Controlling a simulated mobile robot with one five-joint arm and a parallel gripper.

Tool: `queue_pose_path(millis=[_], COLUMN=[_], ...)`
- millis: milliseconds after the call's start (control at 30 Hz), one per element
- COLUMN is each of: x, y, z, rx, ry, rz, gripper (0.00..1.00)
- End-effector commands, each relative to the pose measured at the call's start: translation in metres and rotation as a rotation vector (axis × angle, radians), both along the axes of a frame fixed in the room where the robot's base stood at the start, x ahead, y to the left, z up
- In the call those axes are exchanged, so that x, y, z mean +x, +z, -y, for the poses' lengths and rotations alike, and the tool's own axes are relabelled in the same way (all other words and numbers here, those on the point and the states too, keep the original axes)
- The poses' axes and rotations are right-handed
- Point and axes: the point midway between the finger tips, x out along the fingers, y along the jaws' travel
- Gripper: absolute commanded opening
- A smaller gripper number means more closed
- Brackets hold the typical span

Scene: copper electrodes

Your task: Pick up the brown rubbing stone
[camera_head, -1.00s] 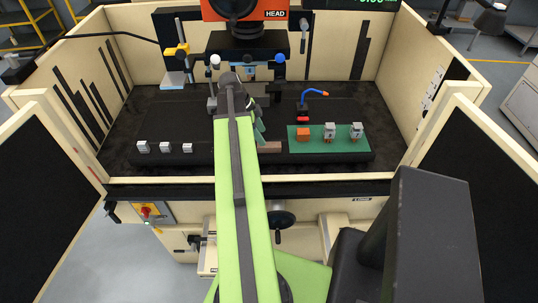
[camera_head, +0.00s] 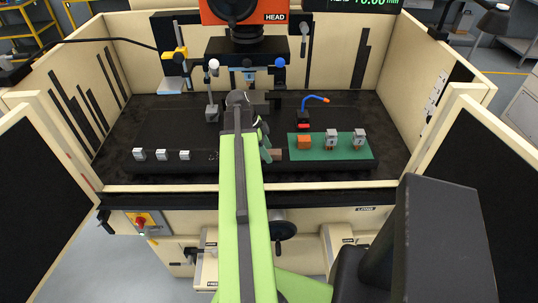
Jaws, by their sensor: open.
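The brown rubbing stone (camera_head: 277,155) is a small dull brown block on the dark table, just left of the green mat (camera_head: 316,154). Its left part is hidden behind my gripper and arm. My gripper (camera_head: 265,148) hangs at the end of my green arm, close to the left side of the stone. Its jaws are open, though they show only partly from behind the arm. I cannot tell whether a finger touches the stone.
The mat holds an orange block (camera_head: 304,142) and two grey-topped electrodes (camera_head: 331,138). A blue hose with an orange tip (camera_head: 316,99) stands behind it. Small silver blocks (camera_head: 161,155) line the table's left front. The orange machine head (camera_head: 245,12) hangs above the back.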

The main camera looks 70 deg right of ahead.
Motion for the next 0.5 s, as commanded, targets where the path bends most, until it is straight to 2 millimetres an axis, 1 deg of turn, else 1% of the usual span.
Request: queue_pose_path(millis=[167,433,467,500], x=[0.0002,0.0004,0.0004,0.0004], y=[-0.0036,-0.0033,-0.0033,-0.0033], z=[-0.0001,-0.0002,-0.0002,-0.0002], rx=[0.0,0.0,0.0,0.0], ry=[0.0,0.0,0.001,0.001], rz=[0.0,0.0,0.0,0.0], gripper=[0.56,0.56,0.54,0.48])
